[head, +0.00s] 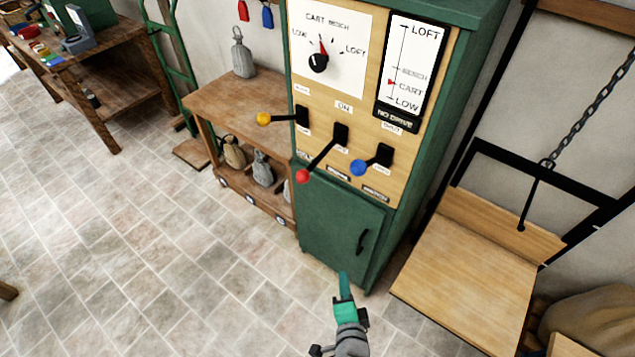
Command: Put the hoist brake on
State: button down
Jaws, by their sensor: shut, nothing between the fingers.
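A green hoist cabinet has a wooden control panel with three levers. The yellow-knobbed lever (263,118) points left, nearly level. The red-knobbed lever (303,176) slants down and left, below a label reading ON. The blue-knobbed lever (358,168) points left and slightly down. The other small labels are too blurred to tell which lever is the brake. My gripper (345,282) is shut and empty, in front of the cabinet's lower door, below the levers and apart from them.
A dial (318,62) has its red pointer up near CART and BENCH. The level gauge (405,65) has its red mark at CART, above a NO DRIVE sign (396,118). The hoist platform (470,265) hangs at right.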

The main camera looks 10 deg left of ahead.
jog(key=s+a+r+n+t+h, duration=0.1)
jog(key=s+r+n, duration=0.2)
jog(key=s+n, duration=0.3)
jog(key=s+a+r+n+t+h, duration=0.1)
jog(key=s+r+n, duration=0.3)
jog(key=s, duration=1.3)
jog(key=n, duration=0.3)
jog(key=shift+a, duration=0.2)
jog(key=shift+s+a+n, duration=0.1)
jog(key=shift+n, duration=0.2)
